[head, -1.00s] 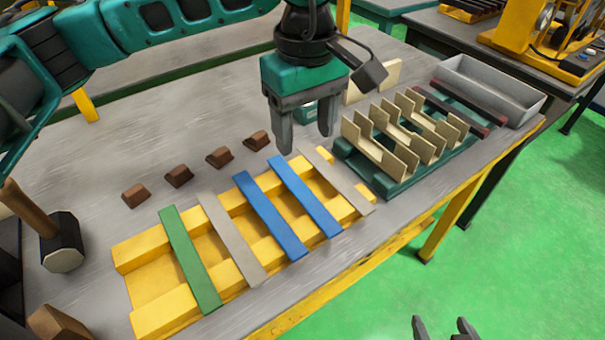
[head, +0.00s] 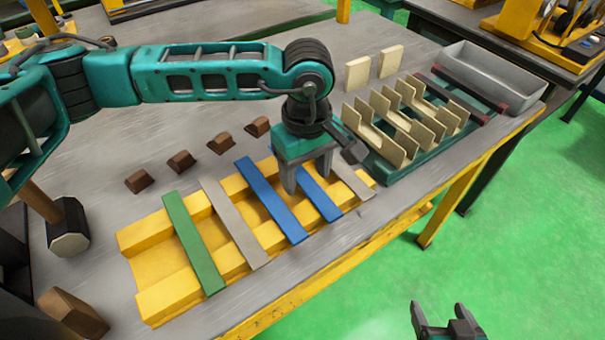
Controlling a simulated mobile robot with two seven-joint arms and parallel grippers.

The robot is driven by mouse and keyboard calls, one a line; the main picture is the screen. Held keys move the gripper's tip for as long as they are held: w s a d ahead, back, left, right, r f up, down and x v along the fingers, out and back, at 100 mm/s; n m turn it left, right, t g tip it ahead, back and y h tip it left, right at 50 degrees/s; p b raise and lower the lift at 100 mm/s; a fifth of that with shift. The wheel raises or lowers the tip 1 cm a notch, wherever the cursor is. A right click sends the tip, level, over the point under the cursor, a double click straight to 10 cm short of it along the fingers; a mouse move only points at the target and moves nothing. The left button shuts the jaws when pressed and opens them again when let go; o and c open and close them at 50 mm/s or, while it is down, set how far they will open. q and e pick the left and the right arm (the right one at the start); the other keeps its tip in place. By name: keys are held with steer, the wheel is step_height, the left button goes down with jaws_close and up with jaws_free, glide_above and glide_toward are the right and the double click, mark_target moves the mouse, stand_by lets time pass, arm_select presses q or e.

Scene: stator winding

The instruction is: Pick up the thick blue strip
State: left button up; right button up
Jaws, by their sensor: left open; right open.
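Two blue strips lie across the yellow holder (head: 160,265): a left blue strip (head: 270,200) and a right blue strip (head: 325,202). I cannot tell from this view which is thicker. My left gripper (head: 309,183) is open and points down over the right blue strip, one finger on either side of it. The gripper hides part of this strip, and I cannot tell whether the fingers touch it. My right gripper (head: 438,318) is open and empty, low at the bottom right, away from the table.
A green strip (head: 193,240) and a grey strip (head: 234,224) lie left of the blue ones; another grey strip (head: 350,180) lies to the right. Brown wedges (head: 180,161) stand behind the holder. A green rack with cream pieces (head: 405,125) stands close on the right.

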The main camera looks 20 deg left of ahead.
arm_select(q)
jaws_close()
stand_by(0.6)
steer(key=shift+r, duration=0.1)
